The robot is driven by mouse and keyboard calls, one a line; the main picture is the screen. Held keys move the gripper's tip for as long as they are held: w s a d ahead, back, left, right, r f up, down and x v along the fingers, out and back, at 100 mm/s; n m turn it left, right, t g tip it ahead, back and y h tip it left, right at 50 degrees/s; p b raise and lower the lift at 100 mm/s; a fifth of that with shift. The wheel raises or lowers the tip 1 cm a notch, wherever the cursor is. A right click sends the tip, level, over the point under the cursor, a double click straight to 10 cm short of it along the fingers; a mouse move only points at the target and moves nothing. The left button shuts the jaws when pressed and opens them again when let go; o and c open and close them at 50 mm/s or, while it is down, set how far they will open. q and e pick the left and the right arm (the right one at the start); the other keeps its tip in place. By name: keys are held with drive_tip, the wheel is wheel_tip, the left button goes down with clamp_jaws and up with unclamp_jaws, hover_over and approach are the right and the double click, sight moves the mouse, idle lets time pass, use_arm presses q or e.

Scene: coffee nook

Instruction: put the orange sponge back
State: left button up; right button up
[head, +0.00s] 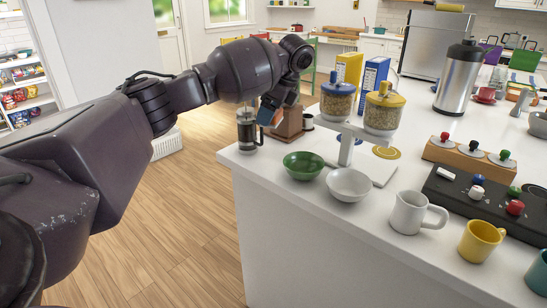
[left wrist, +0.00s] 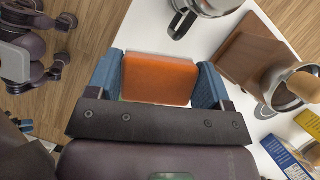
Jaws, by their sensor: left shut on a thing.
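My left gripper (head: 268,110) is over the far left end of the white counter, beside the French press. In the left wrist view its two blue fingers (left wrist: 162,66) are shut on the orange sponge (left wrist: 159,80), one finger on each side. The sponge is a flat orange block, seen from above, near the counter's edge. In the head view the gripper mostly hides the sponge. I cannot tell whether the sponge touches the counter.
The French press (head: 247,131) and a brown wooden stand (head: 289,124) are close to the left gripper. The wooden floor (head: 190,235) left of the counter is open.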

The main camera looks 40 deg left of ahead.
use_arm(q)
drive_tip(key=b, duration=0.1)
hover_over(266, 161)
drive_tip(key=d, duration=0.1)
drive_tip(key=f, duration=0.6)
drive_tip(key=shift+w+d+f, duration=0.1)
drive_tip(key=shift+w+f, duration=0.05)
drive_tip(key=shift+w, duration=0.05)
wheel_tip(266, 161, down, 6)
drive_tip(key=shift+f+b, duration=0.1)
drive_tip(key=shift+b, duration=0.6)
use_arm(e)
drive_tip(key=shift+w+f, duration=0.15)
drive_tip(key=shift+f, duration=0.9)
use_arm(q)
drive_tip(key=o, duration=0.7)
drive_tip(key=shift+o, duration=1)
use_arm(e)
drive_tip(key=shift+f, duration=0.3)
